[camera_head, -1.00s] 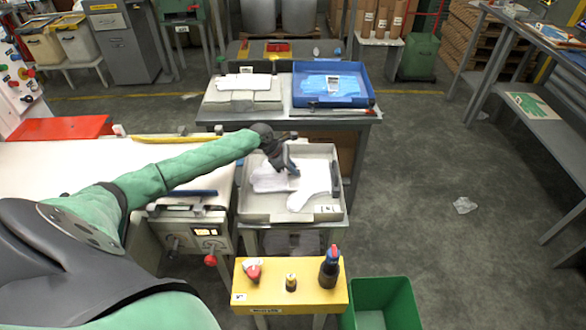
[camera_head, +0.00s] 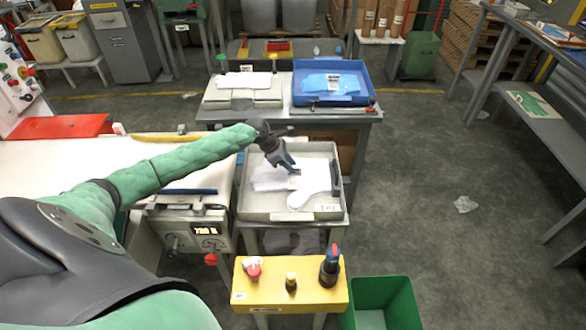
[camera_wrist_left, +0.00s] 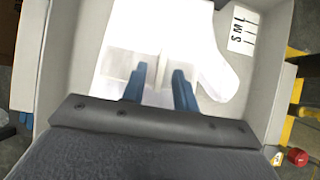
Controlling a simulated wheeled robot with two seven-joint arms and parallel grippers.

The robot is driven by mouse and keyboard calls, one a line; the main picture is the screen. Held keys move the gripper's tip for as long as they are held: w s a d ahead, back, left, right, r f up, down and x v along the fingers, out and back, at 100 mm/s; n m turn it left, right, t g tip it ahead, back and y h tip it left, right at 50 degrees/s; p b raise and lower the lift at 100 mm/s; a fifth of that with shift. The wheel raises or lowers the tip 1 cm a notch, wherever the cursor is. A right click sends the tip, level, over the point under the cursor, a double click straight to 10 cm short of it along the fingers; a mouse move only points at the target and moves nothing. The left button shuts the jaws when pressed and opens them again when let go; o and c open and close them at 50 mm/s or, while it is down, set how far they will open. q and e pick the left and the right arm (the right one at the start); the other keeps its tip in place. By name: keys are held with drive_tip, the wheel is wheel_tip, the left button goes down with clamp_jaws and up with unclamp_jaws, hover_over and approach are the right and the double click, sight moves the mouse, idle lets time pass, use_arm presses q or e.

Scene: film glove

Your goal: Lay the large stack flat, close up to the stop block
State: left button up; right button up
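A white, glove-shaped film stack (camera_head: 317,176) lies in the grey tray (camera_head: 242,212). Its thumb points toward the tray's front, and its right part is near a dark bar (camera_head: 336,178) along the right wall, probably the stop block. More white film (camera_head: 266,178) shows to its left; I cannot tell whether it is a separate stack. My left gripper (camera_head: 293,170) points down over the film. In the left wrist view its blue fingers (camera_wrist_left: 159,70) are apart, with white film (camera_wrist_left: 165,28) beneath and ahead. Contact with the film is unclear. My right gripper is out of view.
A size card marked S, M, L (camera_wrist_left: 241,32) lies in the tray's front right corner. A table with a blue tray (camera_head: 366,88) stands behind.

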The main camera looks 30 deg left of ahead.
use_arm(q)
drive_tip(key=b+v, duration=0.1)
drive_tip(key=v, duration=0.8)
drive_tip(key=shift+a+r, duration=0.15)
drive_tip(key=shift+r, duration=0.25)
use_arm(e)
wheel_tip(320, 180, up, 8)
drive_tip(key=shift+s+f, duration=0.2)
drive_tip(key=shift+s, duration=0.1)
use_arm(q)
drive_tip(key=shift+s, duration=0.15)
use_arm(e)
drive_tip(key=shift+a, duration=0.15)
